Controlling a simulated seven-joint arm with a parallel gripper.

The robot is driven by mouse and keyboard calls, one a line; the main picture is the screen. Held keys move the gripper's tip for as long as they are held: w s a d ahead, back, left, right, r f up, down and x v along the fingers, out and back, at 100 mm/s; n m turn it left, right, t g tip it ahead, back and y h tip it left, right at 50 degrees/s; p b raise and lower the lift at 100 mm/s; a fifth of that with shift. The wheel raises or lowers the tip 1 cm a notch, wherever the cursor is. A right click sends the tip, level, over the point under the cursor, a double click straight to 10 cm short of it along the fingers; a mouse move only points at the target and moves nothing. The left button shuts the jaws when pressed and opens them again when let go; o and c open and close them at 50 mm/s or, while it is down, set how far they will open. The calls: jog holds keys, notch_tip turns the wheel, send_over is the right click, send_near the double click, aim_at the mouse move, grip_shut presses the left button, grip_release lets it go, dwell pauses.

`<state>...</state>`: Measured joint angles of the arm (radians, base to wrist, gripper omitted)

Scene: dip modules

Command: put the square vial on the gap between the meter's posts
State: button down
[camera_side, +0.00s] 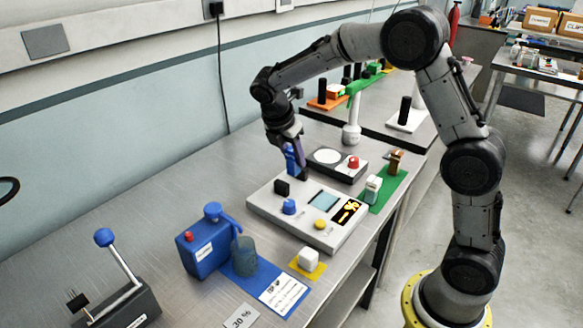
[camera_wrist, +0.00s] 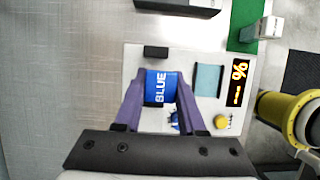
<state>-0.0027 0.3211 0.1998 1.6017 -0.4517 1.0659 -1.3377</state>
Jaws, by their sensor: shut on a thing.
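My gripper (camera_side: 293,147) has its purple fingers shut on a blue square vial (camera_wrist: 160,87) marked "BLUE", over the back part of the meter. In the side view the vial (camera_side: 291,162) hangs low near the posts; I cannot tell whether it touches the meter. The meter (camera_side: 270,214) is a pale box with a blue knob (camera_side: 289,207), yellow button (camera_side: 320,224), screen and lit % display. One black post (camera_side: 281,187) shows clearly; it also shows in the wrist view (camera_wrist: 156,51), just beyond the vial. The other post is mostly hidden by the gripper and vial.
A device with a round white plate (camera_side: 327,157) and red knob stands behind the meter. A white-capped block (camera_side: 372,189) stands on a green mat at right.

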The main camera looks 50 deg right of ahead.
aim_at(292, 168)
jog(key=shift+w+f, duration=0.2)
jog(key=shift+f, duration=0.05)
jog(key=shift+w+d+f, duration=0.1)
jog(key=shift+w+f, duration=0.05)
jog(key=shift+f, duration=1.6)
jog(key=shift+f, duration=0.15)
jog(key=c, duration=0.5)
grip_release()
